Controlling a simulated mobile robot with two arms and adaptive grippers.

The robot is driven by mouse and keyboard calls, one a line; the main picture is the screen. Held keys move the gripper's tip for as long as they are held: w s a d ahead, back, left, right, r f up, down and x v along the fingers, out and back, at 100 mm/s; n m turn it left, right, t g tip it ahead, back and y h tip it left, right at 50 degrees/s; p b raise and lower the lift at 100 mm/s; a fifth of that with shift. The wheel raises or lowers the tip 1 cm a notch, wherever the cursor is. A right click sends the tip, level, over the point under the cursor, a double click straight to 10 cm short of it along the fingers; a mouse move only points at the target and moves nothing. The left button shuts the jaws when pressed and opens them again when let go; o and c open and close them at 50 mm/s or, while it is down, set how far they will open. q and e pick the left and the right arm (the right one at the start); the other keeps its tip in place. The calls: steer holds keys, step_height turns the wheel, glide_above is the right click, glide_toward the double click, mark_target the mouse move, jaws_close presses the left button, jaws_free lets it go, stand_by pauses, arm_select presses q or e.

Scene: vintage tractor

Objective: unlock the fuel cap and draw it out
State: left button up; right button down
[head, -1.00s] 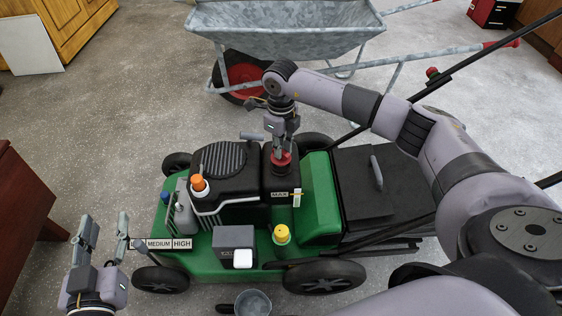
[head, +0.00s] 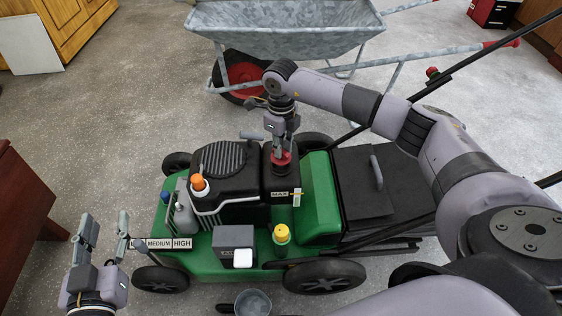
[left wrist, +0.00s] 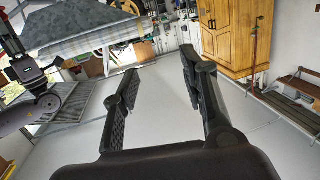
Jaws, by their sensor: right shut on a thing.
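The red fuel cap (head: 281,161) sits on top of the black tank (head: 282,182) of a green lawn mower, in the head view. My right gripper (head: 281,150) comes down on it from above and is shut on it. Its fingers hide part of the cap, and I cannot tell from here whether the cap is locked. My left gripper (head: 103,232) is open and empty at the lower left of the head view. Its two spread fingers also show in the left wrist view (left wrist: 163,95), with nothing between them.
The mower carries an orange cap (head: 198,183), a yellow cap (head: 281,233) and a grey box (head: 233,238). A small metal cup (head: 252,302) is in front. A wheelbarrow (head: 285,40) stands behind. A dark red cabinet (head: 25,215) is at left; floor between is clear.

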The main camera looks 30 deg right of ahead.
steer(key=shift+r, duration=0.1)
steer(key=shift+r+p, duration=0.3)
steer(key=shift+r, duration=0.25)
steer(key=shift+r+p, duration=0.35)
steer(key=shift+p, duration=0.15)
steer(key=shift+r, duration=0.35)
steer(key=shift+r+p, duration=0.55)
steer(key=shift+p, duration=0.15)
arm_select(q)
steer(key=s+a+f+g+y+p, duration=0.1)
steer(key=s+a+f+g+y, duration=0.2)
steer(key=s+f+g, duration=0.7)
steer(key=shift+s+a+f+n+g, duration=0.3)
steer(key=shift+s+a+f, duration=0.85)
steer(key=shift+f, duration=0.55)
arm_select(e)
steer(key=shift+r, duration=0.6)
arm_select(q)
steer(key=shift+w, duration=0.1)
